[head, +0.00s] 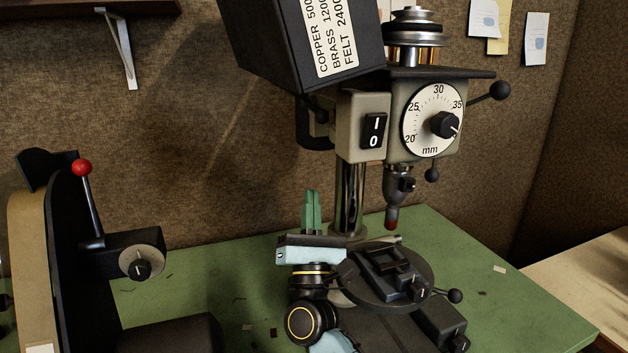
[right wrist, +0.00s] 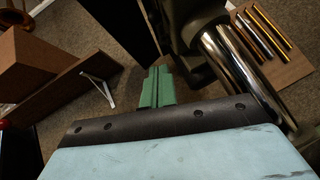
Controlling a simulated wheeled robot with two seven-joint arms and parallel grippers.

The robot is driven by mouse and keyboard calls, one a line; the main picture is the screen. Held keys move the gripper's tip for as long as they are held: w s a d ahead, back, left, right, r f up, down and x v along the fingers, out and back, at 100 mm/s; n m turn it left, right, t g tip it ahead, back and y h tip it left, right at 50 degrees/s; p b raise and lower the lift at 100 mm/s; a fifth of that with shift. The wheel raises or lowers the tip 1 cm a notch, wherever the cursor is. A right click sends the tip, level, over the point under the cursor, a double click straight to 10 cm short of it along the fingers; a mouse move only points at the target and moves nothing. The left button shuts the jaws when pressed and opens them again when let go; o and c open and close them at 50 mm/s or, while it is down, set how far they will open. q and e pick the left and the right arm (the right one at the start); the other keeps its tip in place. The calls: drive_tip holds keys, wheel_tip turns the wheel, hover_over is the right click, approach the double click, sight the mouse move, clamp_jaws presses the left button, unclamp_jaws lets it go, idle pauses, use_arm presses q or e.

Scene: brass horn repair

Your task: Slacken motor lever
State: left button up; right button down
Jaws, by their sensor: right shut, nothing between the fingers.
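The drill press has a grey head (head: 362,125) with a black I/0 switch (head: 374,131), a round mm dial (head: 432,120) and a dark belt cover (head: 280,40). A black curved part with a small knob (head: 319,116) sits on the head's left side, below the cover; I cannot tell for sure whether it is the motor lever. My right gripper (head: 311,195) points up, left of the chrome column (head: 350,195) and below that black part, apart from it. Its green fingers are shut and empty; they also show in the right wrist view (right wrist: 157,88). My left gripper is out of view.
A round drill table with a vise (head: 388,270) stands right of my right gripper. A belt machine (head: 80,250) with a red-knobbed lever (head: 82,168) stands at left. A ball-ended handle (head: 500,90) juts out right of the dial. The green bench (head: 220,280) between machines is mostly clear.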

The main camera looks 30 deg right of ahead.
drive_tip(key=p, duration=0.4)
approach(314, 110)
drive_tip(key=w, duration=0.2)
drive_tip(key=shift+s+d+r+p, duration=0.15)
drive_tip(key=shift+d+r+p, duration=0.25)
drive_tip(key=shift+r, duration=0.15)
drive_tip(key=shift+s+d+r+p, duration=0.2)
drive_tip(key=shift+d+r+p, duration=0.2)
drive_tip(key=shift+r, duration=0.2)
